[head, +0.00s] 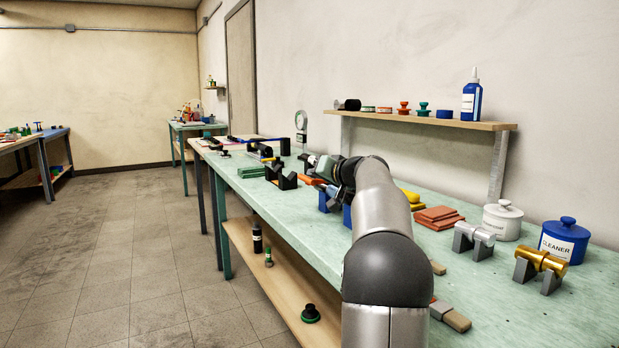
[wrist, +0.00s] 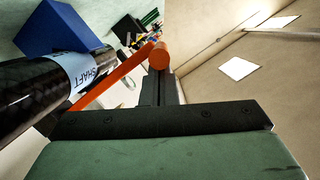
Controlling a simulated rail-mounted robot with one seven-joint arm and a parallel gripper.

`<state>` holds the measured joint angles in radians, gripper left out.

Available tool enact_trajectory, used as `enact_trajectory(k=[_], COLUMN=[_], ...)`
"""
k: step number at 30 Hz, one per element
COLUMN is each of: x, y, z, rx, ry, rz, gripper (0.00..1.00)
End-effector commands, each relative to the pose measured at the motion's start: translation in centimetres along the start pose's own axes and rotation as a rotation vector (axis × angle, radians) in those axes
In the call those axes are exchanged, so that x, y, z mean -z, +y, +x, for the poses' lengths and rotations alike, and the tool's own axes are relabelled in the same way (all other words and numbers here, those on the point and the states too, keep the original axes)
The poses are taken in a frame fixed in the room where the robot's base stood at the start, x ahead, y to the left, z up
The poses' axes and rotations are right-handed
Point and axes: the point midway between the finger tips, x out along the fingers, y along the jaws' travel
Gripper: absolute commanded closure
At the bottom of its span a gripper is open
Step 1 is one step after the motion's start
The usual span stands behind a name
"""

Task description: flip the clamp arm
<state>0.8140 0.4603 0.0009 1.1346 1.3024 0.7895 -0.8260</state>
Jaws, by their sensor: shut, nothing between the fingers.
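The clamp arm (wrist: 112,85) is an orange bar in the wrist view, slanting up from the dark shaft (wrist: 45,88) to a round orange knob (wrist: 159,56). The shaft carries a pale label reading "SHAFT". My gripper (wrist: 161,78) is shut and empty, its dark fingers right at the knob. I cannot tell whether they touch it. In the head view my gripper (head: 328,168) is over the bench, and an orange piece (head: 311,181) shows just left of it. My arm hides much of the clamp there.
A blue block (wrist: 62,28) stands beside the shaft. Black V-shaped supports (head: 281,176) and green slabs (head: 251,171) lie farther along the bench (head: 300,226). Orange-red pads (head: 438,217), a yellow item and metal rollers on stands are to the right. A shelf (head: 425,120) runs along the wall.

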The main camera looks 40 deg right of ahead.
Motion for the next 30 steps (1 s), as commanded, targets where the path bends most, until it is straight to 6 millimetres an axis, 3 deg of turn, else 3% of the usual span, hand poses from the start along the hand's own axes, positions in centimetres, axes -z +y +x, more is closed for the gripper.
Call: enact_trajectory(k=[11,14,19,30], x=[0.2,1.1,4.3,3.7], y=[-0.1,-0.2,-0.9,-0.4], z=[0.0,-0.2,-0.7,-8.5], rx=[0.001,0.001,0.007,0.007], ry=[-0.001,-0.002,-0.005,-0.005], rz=[0.001,0.001,-0.002,-0.002], gripper=[1.00,1.00,1.00,1.00])
